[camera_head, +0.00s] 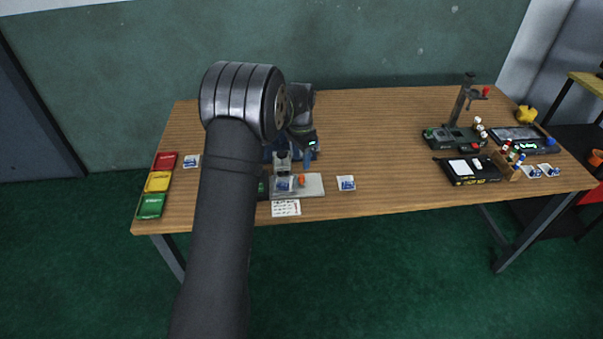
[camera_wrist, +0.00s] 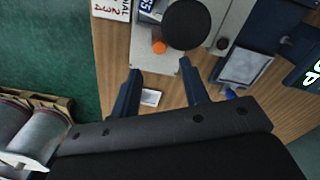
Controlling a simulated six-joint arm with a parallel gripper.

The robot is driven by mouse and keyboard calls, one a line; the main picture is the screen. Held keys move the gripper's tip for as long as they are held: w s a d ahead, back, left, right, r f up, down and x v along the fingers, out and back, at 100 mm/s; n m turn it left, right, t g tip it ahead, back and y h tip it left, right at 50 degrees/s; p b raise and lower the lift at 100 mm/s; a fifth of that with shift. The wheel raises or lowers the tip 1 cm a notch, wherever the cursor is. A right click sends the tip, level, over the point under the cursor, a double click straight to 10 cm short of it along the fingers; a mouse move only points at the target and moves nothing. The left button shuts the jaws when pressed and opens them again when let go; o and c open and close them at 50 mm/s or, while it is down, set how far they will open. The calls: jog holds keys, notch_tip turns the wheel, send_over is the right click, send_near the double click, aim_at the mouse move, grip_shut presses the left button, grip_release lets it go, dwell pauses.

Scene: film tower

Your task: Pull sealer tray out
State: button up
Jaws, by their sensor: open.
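The sealer tray is a light grey plate (camera_head: 313,187) at the front of the sealer on the table's front half. It also shows in the wrist view (camera_wrist: 166,65). An orange knob (camera_head: 302,179) stands on it; in the wrist view the knob (camera_wrist: 158,47) lies just beyond my fingertips, beside a black round part (camera_wrist: 187,24). My gripper (camera_wrist: 160,67) is open, with its two dark blue fingers apart and nothing held between them. In the head view my arm hides part of the sealer, and contact with the knob cannot be told.
A white printed card (camera_head: 286,208) lies at the table's front edge. A blue-and-white packet (camera_head: 346,183) lies right of the tray. Red, yellow and green trays (camera_head: 157,181) stand at the left edge. A stand (camera_head: 463,110) and black devices occupy the right end. The table between is clear.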

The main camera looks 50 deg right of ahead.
aim_at(302, 176)
notch_tip(302, 176, down, 7)
jog(key=shift+f, duration=0.1)
dwell(0.3)
jog(key=shift+s, duration=0.1)
grip_shut()
